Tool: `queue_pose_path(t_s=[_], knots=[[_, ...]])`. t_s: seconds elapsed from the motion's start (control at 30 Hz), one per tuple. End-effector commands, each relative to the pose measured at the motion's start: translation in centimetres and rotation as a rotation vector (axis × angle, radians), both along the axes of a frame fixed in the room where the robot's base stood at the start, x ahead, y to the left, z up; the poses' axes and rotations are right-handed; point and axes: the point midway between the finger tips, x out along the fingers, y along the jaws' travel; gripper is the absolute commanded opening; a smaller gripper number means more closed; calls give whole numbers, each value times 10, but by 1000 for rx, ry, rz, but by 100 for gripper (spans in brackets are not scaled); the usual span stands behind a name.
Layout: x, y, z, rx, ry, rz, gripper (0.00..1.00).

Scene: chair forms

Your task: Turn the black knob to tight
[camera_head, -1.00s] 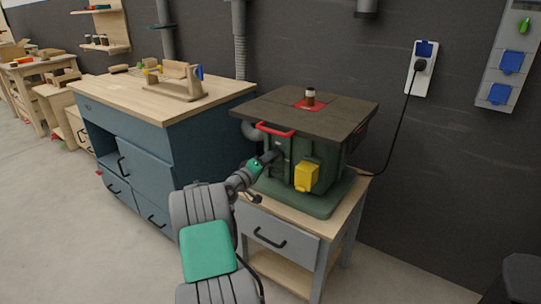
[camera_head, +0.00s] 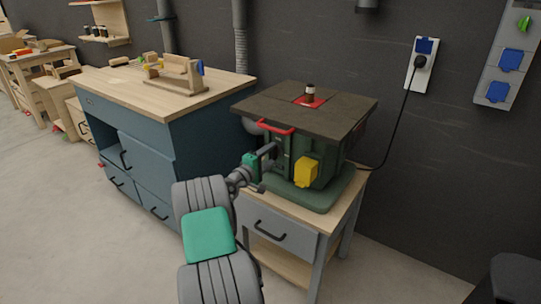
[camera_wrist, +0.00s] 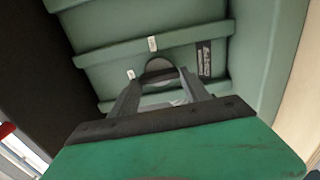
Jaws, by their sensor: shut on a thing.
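The black knob (camera_wrist: 159,64) shows in the wrist view as a dark round shape on the ribbed green housing of the machine. My gripper (camera_wrist: 160,78) has its two fingers at the knob's sides and is shut on it. Part of the knob is hidden behind the fingertips, and I cannot read its turned position. In the head view my gripper (camera_head: 272,148) reaches the left side of the green machine (camera_head: 325,160), under its dark tabletop. The knob cannot be made out in that view.
A red handle (camera_head: 276,128) sits just above my gripper, and a yellow box (camera_head: 306,172) is to its right. The machine stands on a small wooden table (camera_head: 285,212) with a drawer. A blue workbench (camera_head: 165,140) stands left. Open floor lies in front.

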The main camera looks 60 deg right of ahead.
Motion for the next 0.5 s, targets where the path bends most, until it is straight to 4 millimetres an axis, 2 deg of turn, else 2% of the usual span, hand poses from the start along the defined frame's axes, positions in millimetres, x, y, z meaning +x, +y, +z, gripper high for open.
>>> queue_pose_path(t_s=[0.03, 0.23, 0.27, 0.5], knots=[[0, 1, -5, 8, 8, 0, 14], [0, 2, -5, 8, 7, 0, 14], [0, 2, -5, 8, 7, 0, 55], [-1, 0, -3, 5, 3, -1, 75]])
